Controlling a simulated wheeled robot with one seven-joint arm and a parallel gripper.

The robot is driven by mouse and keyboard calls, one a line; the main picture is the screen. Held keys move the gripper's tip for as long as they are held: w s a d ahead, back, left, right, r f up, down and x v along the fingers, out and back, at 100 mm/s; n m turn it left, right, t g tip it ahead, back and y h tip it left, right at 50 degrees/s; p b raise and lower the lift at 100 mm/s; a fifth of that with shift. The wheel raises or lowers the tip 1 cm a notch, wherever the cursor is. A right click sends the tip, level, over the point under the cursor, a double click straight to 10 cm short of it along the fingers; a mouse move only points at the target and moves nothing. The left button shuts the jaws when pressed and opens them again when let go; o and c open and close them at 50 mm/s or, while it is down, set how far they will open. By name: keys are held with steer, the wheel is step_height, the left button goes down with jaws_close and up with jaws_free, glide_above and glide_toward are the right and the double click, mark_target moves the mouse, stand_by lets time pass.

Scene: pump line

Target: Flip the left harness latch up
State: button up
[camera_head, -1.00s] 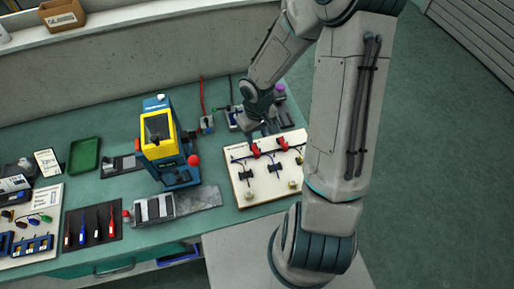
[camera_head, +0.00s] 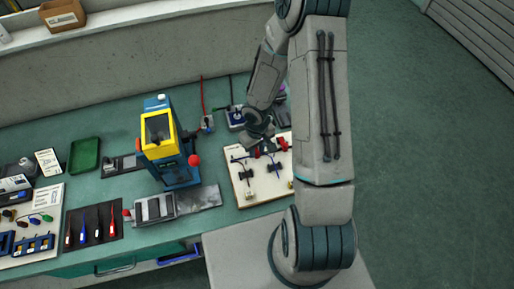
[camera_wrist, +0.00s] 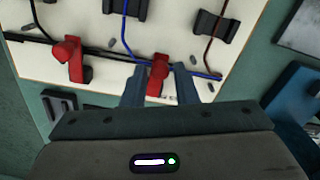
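The white harness board (camera_head: 243,195) lies on the bench and carries two red latches. The left latch is mostly hidden under my gripper (camera_head: 258,151) in the head view. The right latch (camera_head: 283,144) shows just to the right of it. The wrist view is turned around, so the left latch (camera_wrist: 158,75) appears on the right there and the right latch (camera_wrist: 68,60) on the left. My gripper (camera_wrist: 160,90) is open, with one finger on each side of the left latch and no clear contact.
Black cable clips (camera_wrist: 212,25) and blue and brown cables lie on the board beyond the latches. A yellow and blue pump unit (camera_head: 160,140) stands left of the board, with a grey vise-like block (camera_head: 154,207) in front.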

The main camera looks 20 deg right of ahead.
jaws_close()
steer(key=shift+w+r+g, duration=0.1)
steer(key=shift+w+g, duration=0.1)
steer(key=shift+g, duration=0.1)
steer(key=shift+w+r+g+b, duration=0.35)
steer(key=shift+g+b, duration=0.2)
steer(key=shift+g, duration=0.15)
steer(key=g, duration=0.1)
steer(key=w+r+g, duration=0.1)
steer(key=shift+w+g, duration=0.3)
steer(key=shift+g, duration=0.1)
steer(key=g, duration=0.1)
steer(key=w+g+b, duration=0.1)
steer(key=shift+w+g, duration=0.3)
steer(key=shift+g, duration=0.1)
steer(key=w+g+b, duration=0.2)
steer(key=g, duration=0.1)
steer(key=shift+b, duration=0.3)
steer(key=shift+w+g, duration=0.45)
steer(key=shift+g, duration=0.4)
steer(key=shift+w+g, duration=0.4)
steer(key=shift+g, duration=0.45)
